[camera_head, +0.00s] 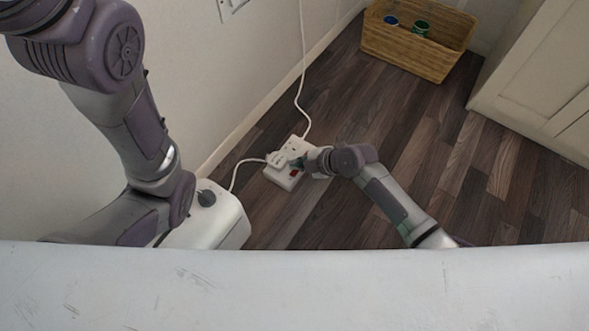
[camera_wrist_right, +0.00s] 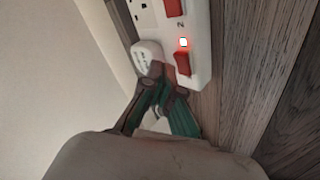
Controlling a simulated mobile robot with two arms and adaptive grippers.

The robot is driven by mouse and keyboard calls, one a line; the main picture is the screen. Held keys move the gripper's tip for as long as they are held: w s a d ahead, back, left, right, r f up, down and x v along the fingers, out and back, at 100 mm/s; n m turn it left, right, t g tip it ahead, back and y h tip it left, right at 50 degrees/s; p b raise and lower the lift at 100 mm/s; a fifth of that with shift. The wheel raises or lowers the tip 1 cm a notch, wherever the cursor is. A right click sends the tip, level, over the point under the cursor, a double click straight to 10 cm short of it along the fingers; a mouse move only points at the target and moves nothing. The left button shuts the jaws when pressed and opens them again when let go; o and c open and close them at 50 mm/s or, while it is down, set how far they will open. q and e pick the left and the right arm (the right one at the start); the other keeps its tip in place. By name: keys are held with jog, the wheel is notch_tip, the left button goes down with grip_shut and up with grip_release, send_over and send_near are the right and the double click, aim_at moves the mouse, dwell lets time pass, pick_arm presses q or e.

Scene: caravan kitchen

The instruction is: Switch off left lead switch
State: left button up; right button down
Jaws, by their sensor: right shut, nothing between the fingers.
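The white extension lead (camera_head: 271,175) lies on the floor near the wall, with a white plug (camera_wrist_right: 148,60) in its nearer socket and an empty socket (camera_wrist_right: 141,12) beyond. In the right wrist view, one red switch (camera_wrist_right: 183,64) is beside the plug and another red switch (camera_wrist_right: 173,8) is farther up. A small red light (camera_wrist_right: 183,43) glows between them. My right gripper (camera_wrist_right: 162,88) is shut and empty, its fingertips close to the plug and the nearer switch; I cannot tell if they touch. In the head view, my right gripper (camera_head: 303,163) is over the lead. My left gripper is hidden.
A white appliance (camera_head: 222,215) with a cable stands left of the lead, beside my left arm. A wicker basket (camera_head: 415,48) and a cream cabinet (camera_head: 540,80) are at the back right. Dark wooden floor (camera_head: 400,130) is clear between. A pale surface (camera_head: 300,290) fills the front.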

dwell(0.4)
jog(key=shift+f+b, duration=0.35)
jog(key=shift+b, duration=0.05)
jog(key=shift+w+f+b, duration=0.1)
jog(key=shift+f+b, duration=0.2)
jog(key=shift+f, duration=0.05)
dwell(0.3)
jog(key=shift+r, duration=0.1)
jog(key=shift+r+p, duration=0.75)
jog(key=shift+p, duration=0.05)
